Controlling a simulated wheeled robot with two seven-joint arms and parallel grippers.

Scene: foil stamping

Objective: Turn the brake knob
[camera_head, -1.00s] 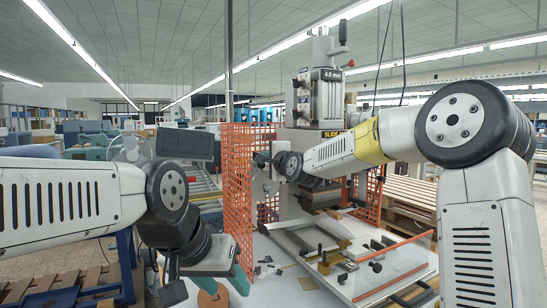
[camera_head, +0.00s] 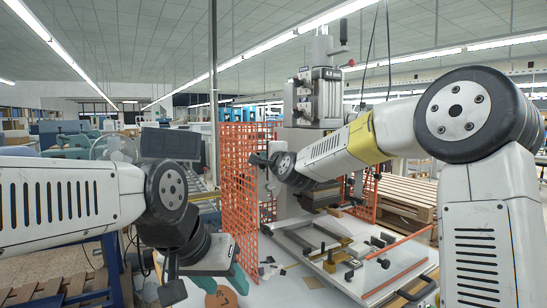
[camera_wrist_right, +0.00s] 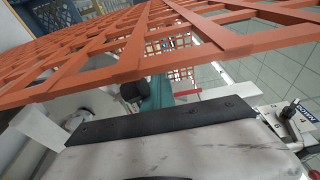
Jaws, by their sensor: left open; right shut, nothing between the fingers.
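I cannot pick out the brake knob for certain. In the right wrist view a dark rounded knob-like part (camera_wrist_right: 133,92) shows behind the orange mesh, and a small labelled dial plate (camera_wrist_right: 303,113) is at the right edge. My right gripper (camera_head: 260,160) is shut and empty, beside the mesh on the machine's left. My left gripper (camera_head: 200,268) is open, low at the left, apart from the machine; its fingertips are partly hidden.
An orange mesh guard (camera_head: 238,175) stands close to my right gripper. The machine's bed with rails and clamps (camera_head: 335,262) and a clear panel with a red edge (camera_head: 400,262) are at the lower right. Stacked pallets (camera_head: 408,200) stand behind.

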